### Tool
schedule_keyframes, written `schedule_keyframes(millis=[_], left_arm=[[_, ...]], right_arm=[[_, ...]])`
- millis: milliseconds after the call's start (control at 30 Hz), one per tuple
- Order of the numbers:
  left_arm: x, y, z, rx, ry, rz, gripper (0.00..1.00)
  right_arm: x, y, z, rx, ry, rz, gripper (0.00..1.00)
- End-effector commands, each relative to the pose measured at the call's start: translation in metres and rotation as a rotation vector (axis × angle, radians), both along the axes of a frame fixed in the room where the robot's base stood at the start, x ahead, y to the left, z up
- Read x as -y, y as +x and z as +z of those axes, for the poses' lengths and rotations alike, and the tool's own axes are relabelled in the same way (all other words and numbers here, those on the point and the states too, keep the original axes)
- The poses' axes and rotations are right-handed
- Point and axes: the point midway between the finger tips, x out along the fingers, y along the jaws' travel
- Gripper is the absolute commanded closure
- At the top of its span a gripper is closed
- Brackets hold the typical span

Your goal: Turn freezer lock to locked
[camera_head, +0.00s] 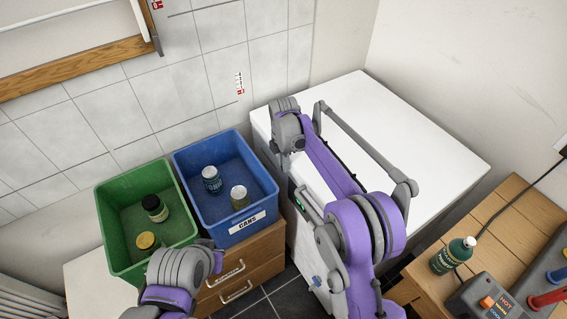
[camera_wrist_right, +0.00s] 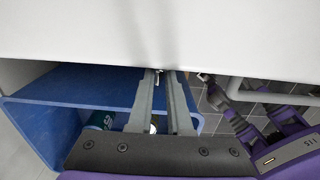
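The white chest freezer (camera_head: 430,140) stands right of centre in the head view, its lid down. Its front carries a dark panel with a green light (camera_head: 300,207). My right gripper (camera_head: 284,148) is at the freezer's front left, partly hidden by its own wrist. In the right wrist view its two fingers (camera_wrist_right: 161,76) point at the white freezer face with a narrow gap between them. A small metal piece (camera_wrist_right: 158,72), possibly the lock, shows at the tips; contact is unclear. My left arm shows at the bottom of the head view, its fingers hidden.
A blue crate (camera_head: 262,181) labelled CANS and a green crate (camera_head: 107,222), both holding cans or jars, stand left of the freezer above wooden drawers (camera_head: 262,262). A wooden table (camera_head: 520,215) with a green bottle (camera_head: 452,256) is at right.

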Motion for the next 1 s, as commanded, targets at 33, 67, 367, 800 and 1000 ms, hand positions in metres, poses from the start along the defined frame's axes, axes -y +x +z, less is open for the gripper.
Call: schedule_keyframes(millis=[33, 67, 367, 800, 1000], left_arm=[[0.0, 0.0, 0.0, 0.0, 0.0, 0.0, 1.0], [0.0, 0.0, 0.0, 0.0, 0.0, 0.0, 1.0], [0.0, 0.0, -0.0001, 0.0, 0.0, 0.0, 1.0], [0.0, 0.0, -0.0001, 0.0, 0.0, 0.0, 1.0], [0.0, 0.0, -0.0001, 0.0, 0.0, 0.0, 1.0]], right_arm=[[0.0002, -0.0004, 0.0, -0.001, -0.001, 0.0, 0.96], [0.0002, -0.0004, 0.0, -0.002, -0.001, 0.0, 1.0], [0.0003, -0.0004, -0.0001, -0.002, -0.001, 0.0, 1.0], [0.0004, -0.0006, -0.0002, -0.002, -0.001, 0.0, 1.0], [0.0005, -0.0006, -0.0003, -0.002, -0.002, 0.0, 1.0]])
